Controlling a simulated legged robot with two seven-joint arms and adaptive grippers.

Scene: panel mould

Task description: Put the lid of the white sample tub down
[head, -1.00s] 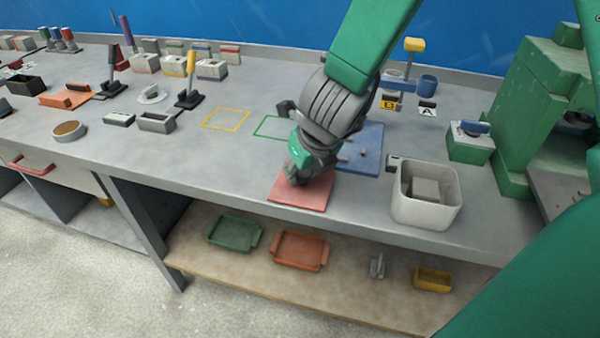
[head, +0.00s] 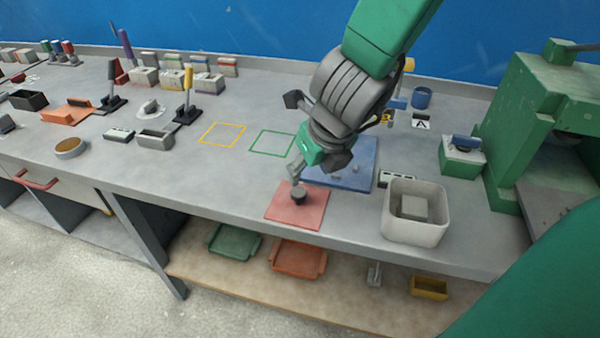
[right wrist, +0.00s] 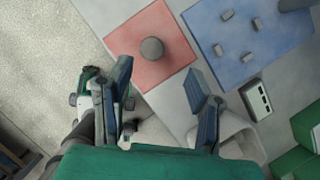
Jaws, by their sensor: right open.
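A small dark grey round piece, apparently the lid, lies on the red mat (head: 283,214) near the bench's front edge; the lid (head: 299,196) also shows in the right wrist view (right wrist: 152,49). My right gripper (head: 318,168) is open and empty, just above and behind the lid, clear of it. In the right wrist view its fingers (right wrist: 158,88) are spread apart, with the lid beyond them. I cannot pick out the white sample tub with certainty. My left gripper is not in view.
A blue mat (head: 352,178) with small grey pieces lies behind the red mat. A white open bin (head: 398,232) holding a grey block stands to the right. Yellow (head: 222,134) and green (head: 271,144) outlined squares lie empty to the left. A green machine (head: 530,120) stands far right.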

